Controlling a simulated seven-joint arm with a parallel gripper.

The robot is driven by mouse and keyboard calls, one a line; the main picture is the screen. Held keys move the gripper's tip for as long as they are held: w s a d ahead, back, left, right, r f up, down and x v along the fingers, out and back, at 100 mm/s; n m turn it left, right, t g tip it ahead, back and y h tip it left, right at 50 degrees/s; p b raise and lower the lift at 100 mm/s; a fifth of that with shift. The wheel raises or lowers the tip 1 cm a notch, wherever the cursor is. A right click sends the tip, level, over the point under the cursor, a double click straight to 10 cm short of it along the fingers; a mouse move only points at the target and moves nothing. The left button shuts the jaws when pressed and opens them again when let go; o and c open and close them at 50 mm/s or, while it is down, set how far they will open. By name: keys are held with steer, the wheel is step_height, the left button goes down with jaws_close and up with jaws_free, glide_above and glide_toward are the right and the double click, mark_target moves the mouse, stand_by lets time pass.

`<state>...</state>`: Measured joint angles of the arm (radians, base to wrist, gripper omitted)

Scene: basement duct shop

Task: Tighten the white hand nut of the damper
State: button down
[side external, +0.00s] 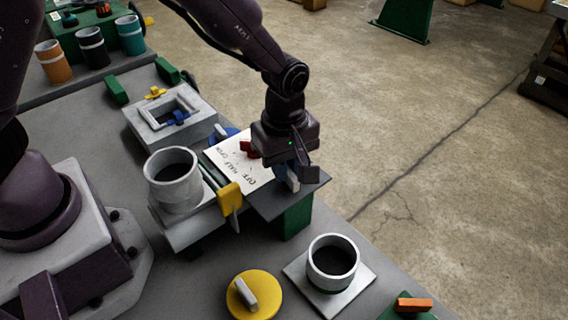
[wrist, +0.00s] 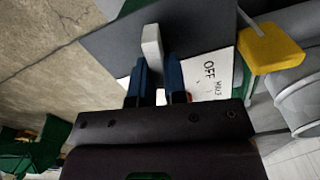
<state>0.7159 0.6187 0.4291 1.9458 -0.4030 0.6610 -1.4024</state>
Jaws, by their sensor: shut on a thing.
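The damper is a white round duct piece (side external: 174,185) on a plate, with a yellow handle (side external: 229,196) at its side and a white dial card (side external: 238,165) lettered OFF, HALF, OPEN. In the wrist view the yellow handle (wrist: 270,48) and part of the card (wrist: 209,78) show at right. My gripper (wrist: 155,72) points down at the card's far side, its blue fingers shut on the white hand nut (wrist: 151,42). In the side view the nut (side external: 293,183) shows just below my gripper (side external: 286,176), partly hidden. How far the nut is turned cannot be told.
A white pipe on a square plate (side external: 332,262) and a yellow disc with a white grip (side external: 254,296) stand in front. A grey box with a square opening (side external: 140,122) stands behind the damper. Coloured cups (side external: 93,50) are at the back left. Open floor lies right of the bench.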

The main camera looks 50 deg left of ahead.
steer(key=m, duration=0.4)
steer(key=shift+w+d+m, duration=0.1)
steer(key=shift+w+m, duration=0.15)
steer(key=shift+m, duration=0.05)
steer(key=m, duration=0.3)
steer(key=shift+w+d+m, duration=0.15)
steer(key=shift+m, duration=0.15)
steer(key=m, duration=0.3)
steer(key=shift+w+d+m, duration=0.15)
steer(key=shift+d+m, duration=0.05)
steer(key=shift+m, duration=0.1)
steer(key=shift+d+m, duration=0.25)
steer(key=shift+m, duration=1.55)
steer(key=c, duration=1.2)
jaws_free()
steer(key=shift+o, duration=0.2)
steer(key=shift+r, duration=0.1)
